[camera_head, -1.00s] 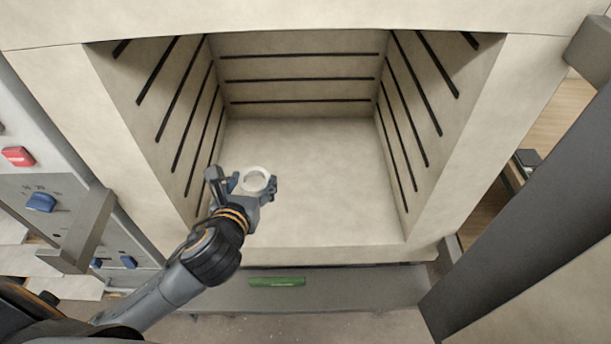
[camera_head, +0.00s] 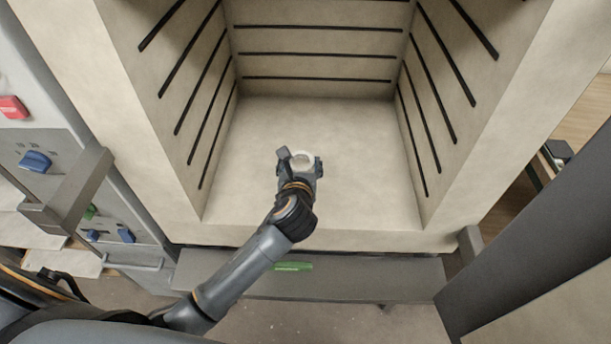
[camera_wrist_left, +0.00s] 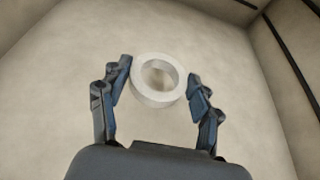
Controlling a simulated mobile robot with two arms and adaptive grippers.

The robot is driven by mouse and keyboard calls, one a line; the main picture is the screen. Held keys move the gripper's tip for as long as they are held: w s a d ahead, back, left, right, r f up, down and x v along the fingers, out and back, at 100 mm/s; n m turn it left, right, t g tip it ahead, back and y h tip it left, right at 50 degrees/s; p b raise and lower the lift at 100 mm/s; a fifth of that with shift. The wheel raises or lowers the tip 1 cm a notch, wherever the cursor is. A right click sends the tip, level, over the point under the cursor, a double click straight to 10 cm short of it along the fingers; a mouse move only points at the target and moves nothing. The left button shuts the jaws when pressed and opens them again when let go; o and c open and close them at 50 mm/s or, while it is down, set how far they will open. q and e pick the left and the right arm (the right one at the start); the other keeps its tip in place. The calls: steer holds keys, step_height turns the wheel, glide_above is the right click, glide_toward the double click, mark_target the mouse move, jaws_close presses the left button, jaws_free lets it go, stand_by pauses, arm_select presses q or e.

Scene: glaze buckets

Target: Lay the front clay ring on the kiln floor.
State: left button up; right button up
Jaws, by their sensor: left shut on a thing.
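A pale, whitish clay ring (camera_head: 311,160) is held at the fingertips of my left gripper (camera_head: 301,163), inside the kiln. In the left wrist view the ring (camera_wrist_left: 155,99) sits between the two blue-grey fingers of the left gripper (camera_wrist_left: 160,78), with its round hole facing the camera. The left gripper is shut on it. The bare, pale kiln floor (camera_head: 365,185) spreads under and around the gripper, and it also shows in the left wrist view (camera_wrist_left: 55,110). I cannot tell how far the ring is above the floor. My right gripper is not in view.
The kiln side walls (camera_head: 185,85) and back wall (camera_head: 315,65) carry dark horizontal slots. The front sill (camera_head: 350,240) lies under my left arm. A control panel (camera_head: 60,190) stands on the left. The floor around the gripper is clear.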

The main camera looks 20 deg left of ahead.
arm_select(q)
steer(key=shift+w+d+f, duration=0.25)
steer(key=shift+w+f, duration=0.05)
steer(key=shift+f, duration=0.15)
steer(key=shift+w+d+f, duration=0.2)
steer(key=shift+w+f, duration=0.05)
steer(key=shift+f, duration=0.15)
step_height(320, 180, down, 2)
steer(key=shift+f+b, duration=0.25)
steer(key=shift+b, duration=0.2)
steer(key=shift+f, duration=0.3)
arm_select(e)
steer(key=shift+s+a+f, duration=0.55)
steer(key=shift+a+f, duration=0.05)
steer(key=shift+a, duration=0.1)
arm_select(q)
steer(key=shift+f, duration=0.1)
steer(key=o, duration=1.1)
steer(key=shift+o, duration=0.2)
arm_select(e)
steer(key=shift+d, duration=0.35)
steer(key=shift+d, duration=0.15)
